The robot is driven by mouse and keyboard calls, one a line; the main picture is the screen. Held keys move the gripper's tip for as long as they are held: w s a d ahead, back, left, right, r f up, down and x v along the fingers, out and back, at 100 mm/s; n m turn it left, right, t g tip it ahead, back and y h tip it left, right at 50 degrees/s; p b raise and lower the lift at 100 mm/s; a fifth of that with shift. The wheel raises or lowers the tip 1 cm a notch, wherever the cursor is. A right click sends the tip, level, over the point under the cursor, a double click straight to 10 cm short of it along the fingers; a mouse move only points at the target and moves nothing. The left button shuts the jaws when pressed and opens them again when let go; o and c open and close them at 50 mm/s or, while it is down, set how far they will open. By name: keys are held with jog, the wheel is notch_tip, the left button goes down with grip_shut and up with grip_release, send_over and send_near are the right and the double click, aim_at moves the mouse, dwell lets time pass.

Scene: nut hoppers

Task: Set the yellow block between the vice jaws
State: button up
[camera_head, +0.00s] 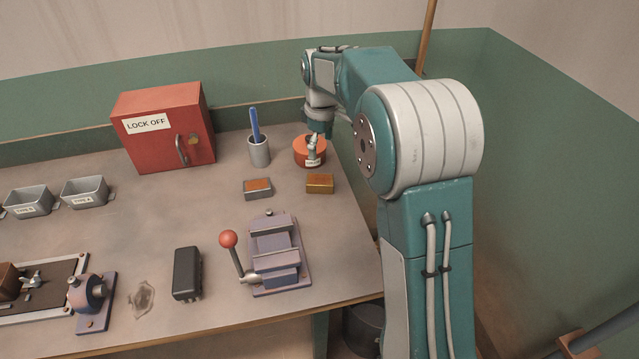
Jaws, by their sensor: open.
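The yellow block (320,184) lies flat on the bench near its right edge. The vice (276,275) stands in front of it, nearer the bench's front edge. The vice has pale purple-grey jaws and a lever with a red ball. No block shows between its jaws. My gripper (314,143) hangs open at the end of my arm. It is behind the yellow block in the picture, over or in front of a round orange-red object (301,155). Its fingers are small here, and their height above the bench is hard to tell.
A grey tray with an orange top (257,188) sits left of the block. A cup with a blue stick (259,152) and a red lock-off box (165,130) stand behind. A dark block (187,273) lies left of the vice. Two metal bins (84,193) are farther left.

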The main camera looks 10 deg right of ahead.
aim_at(320, 179)
jog(key=f, duration=0.8)
jog(key=w+f, duration=0.1)
jog(key=f, duration=0.2)
jog(key=shift+w+f, duration=0.1)
jog(key=shift+f, duration=0.3)
jog(key=c, duration=1.3)
